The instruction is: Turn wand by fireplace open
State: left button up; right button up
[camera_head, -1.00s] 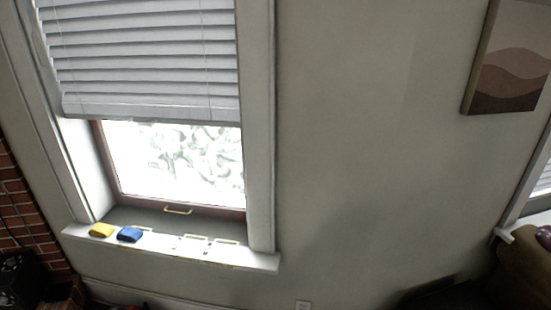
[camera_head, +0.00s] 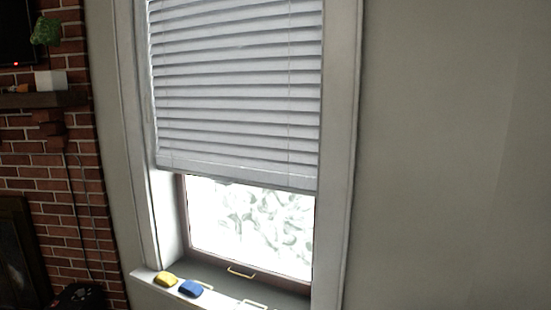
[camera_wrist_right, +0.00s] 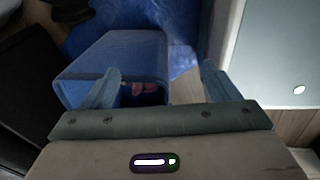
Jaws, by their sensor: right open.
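The grey-white slatted blind (camera_head: 240,90) hangs lowered over the upper part of the window beside the brick fireplace wall. Thin cords run down its slats, and I cannot clearly make out a wand at its left edge. Neither gripper shows in the head view. In the right wrist view my right gripper (camera_wrist_right: 158,80) is open, with its two fingers wide apart and nothing held. A blue bin (camera_wrist_right: 100,55) with something pinkish inside lies beyond the fingers. My left gripper is not in view.
The brick wall (camera_head: 60,210) with a mantel shelf (camera_head: 40,99) stands at left. A yellow object (camera_head: 166,279) and a blue object (camera_head: 190,288) lie on the window sill (camera_head: 146,276). The wall (camera_head: 440,150) to the right is bare.

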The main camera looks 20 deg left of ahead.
aim_at(147, 98)
jog(key=u, duration=1.25)
